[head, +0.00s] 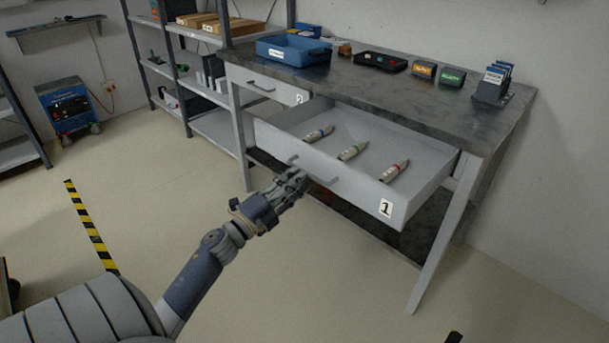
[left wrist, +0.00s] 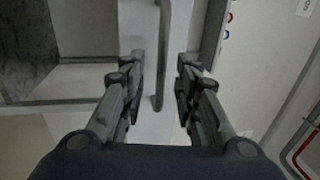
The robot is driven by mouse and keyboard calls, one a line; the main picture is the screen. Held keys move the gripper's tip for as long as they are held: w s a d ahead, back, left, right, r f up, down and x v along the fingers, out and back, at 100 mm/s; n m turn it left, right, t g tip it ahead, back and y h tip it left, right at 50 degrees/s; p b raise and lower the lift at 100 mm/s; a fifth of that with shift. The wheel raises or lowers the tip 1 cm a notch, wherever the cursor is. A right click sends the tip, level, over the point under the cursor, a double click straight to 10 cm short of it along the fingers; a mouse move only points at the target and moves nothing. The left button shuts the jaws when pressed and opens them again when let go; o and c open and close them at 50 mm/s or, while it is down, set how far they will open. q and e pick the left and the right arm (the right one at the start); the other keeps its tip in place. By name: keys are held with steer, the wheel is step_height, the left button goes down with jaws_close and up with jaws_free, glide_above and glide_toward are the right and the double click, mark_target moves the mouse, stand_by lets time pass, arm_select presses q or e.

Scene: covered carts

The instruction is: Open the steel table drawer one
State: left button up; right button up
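Drawer one (head: 345,185) of the steel table (head: 390,88) is pulled well out, with a "1" label at the right of its grey front. Its bar handle (head: 318,172) is on the front. My left gripper (head: 298,177) is at the left part of this handle. In the left wrist view, the fingers of my left gripper (left wrist: 160,85) are apart, with the handle (left wrist: 172,50) between them. I see a gap between the fingers and the bar. Three marker-like items with blue, green and red bands lie in the drawer.
Drawer two (head: 265,84) beside it is shut. A blue bin (head: 292,52), a black tray (head: 380,62) and small boxes stand on the tabletop. A shelf rack (head: 210,125) stands at the left. The floor in front is clear, with striped tape (head: 90,225).

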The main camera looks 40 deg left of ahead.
arm_select(q)
steer(key=v, duration=0.7)
steer(key=shift+s, duration=0.2)
